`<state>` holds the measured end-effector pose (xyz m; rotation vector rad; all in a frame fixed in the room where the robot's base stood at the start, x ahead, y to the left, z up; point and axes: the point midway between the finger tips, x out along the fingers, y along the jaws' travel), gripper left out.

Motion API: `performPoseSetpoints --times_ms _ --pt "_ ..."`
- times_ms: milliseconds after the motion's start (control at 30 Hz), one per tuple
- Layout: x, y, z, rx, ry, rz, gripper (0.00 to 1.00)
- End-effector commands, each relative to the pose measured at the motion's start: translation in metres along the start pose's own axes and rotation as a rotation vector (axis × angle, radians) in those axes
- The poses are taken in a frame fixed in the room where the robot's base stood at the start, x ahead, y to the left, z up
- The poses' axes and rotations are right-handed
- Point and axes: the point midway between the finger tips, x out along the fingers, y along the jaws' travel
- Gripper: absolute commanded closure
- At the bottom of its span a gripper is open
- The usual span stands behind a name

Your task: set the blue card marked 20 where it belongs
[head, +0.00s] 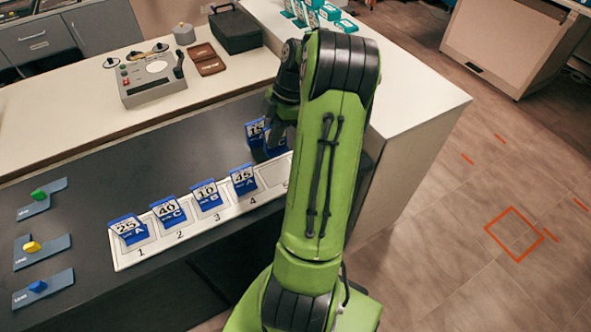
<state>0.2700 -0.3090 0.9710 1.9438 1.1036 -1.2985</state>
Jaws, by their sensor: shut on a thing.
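A white strip (125,261) with numbered places lies on the dark counter. Blue cards marked 25 (128,232), 40 (168,213), 10 (207,198) and 45 (243,182) stand at places 1 to 4. Place 5 looks bare where it shows; my arm covers the strip beyond. A blue card marked 15 (255,132) stands behind the strip. Beside it is another blue card (276,142), partly covered, its number not readable. My gripper (279,122) is over this card and seems shut on it; the fingertips are mostly hidden. No 20 is readable.
Blue-grey holders with a green (39,194), a yellow (32,246) and a blue piece (38,286) lie at left.

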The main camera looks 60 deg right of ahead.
Motion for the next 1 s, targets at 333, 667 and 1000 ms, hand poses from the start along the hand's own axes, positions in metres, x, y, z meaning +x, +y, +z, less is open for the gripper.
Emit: performPoseSetpoints --times_ms 333,667,1000 --pt "0.057 -0.002 0.022 -0.001 0.003 -0.004 1.0" --pt "0.093 -0.001 0.038 -0.003 0.001 -0.001 1.0" --pt "0.095 -0.001 0.039 -0.001 0.001 -0.001 0.66"
